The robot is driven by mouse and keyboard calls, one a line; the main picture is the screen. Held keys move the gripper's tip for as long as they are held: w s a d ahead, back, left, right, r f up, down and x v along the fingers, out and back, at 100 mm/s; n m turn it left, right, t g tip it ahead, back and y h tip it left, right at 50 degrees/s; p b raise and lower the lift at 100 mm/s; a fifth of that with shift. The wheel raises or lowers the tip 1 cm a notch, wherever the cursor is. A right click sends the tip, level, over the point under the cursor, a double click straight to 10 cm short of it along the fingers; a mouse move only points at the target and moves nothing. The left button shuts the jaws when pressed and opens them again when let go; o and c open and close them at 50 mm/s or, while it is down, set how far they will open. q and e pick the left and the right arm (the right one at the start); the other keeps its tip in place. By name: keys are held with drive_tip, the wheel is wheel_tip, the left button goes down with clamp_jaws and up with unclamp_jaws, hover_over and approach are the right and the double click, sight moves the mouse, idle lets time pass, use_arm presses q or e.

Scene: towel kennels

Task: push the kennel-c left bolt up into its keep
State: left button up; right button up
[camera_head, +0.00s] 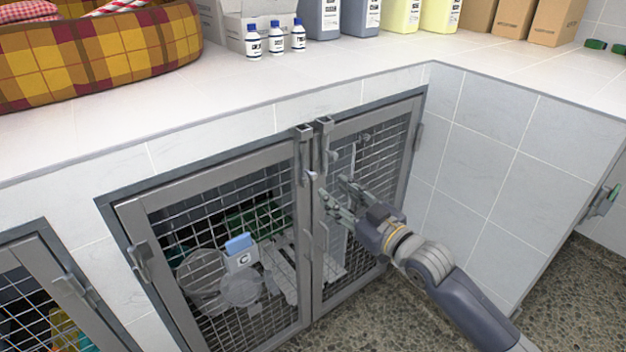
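Kennel C is a pair of grey-framed mesh doors under the counter; a blue and white tag marked C (239,252) hangs on the left door (215,265). The left bolt (311,175) is on that door's meeting stile, its pale knob below the keep (304,131) at the top. The bolt's upper end is too small to judge. A second knob (333,156) sits higher on the right door (372,150). My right gripper (332,188) is open and empty, just right of and slightly below the left bolt's knob, in front of the right door. My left gripper is out of view.
The white counter (230,88) overhangs the doors and carries a plaid pet bed (95,60), small bottles (275,42), jugs and boxes. A tiled side wall (490,160) stands on the right. Another kennel door (45,285) is at lower left. The speckled floor is clear at lower right.

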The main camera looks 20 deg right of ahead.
sight(315, 177)
drive_tip(key=b+x, duration=0.1)
drive_tip(key=x, duration=0.7)
drive_tip(key=shift+w+a+f, duration=0.1)
drive_tip(key=shift+w+a, duration=0.05)
drive_tip(key=shift+w, duration=0.25)
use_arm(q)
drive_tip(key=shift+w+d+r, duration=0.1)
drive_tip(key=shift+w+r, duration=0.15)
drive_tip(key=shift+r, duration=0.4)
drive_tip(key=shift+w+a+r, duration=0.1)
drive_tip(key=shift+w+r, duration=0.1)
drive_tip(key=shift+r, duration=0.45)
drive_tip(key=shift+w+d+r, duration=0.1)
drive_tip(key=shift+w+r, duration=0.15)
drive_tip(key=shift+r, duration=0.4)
use_arm(e)
drive_tip(key=shift+x, duration=0.8)
clamp_jaws()
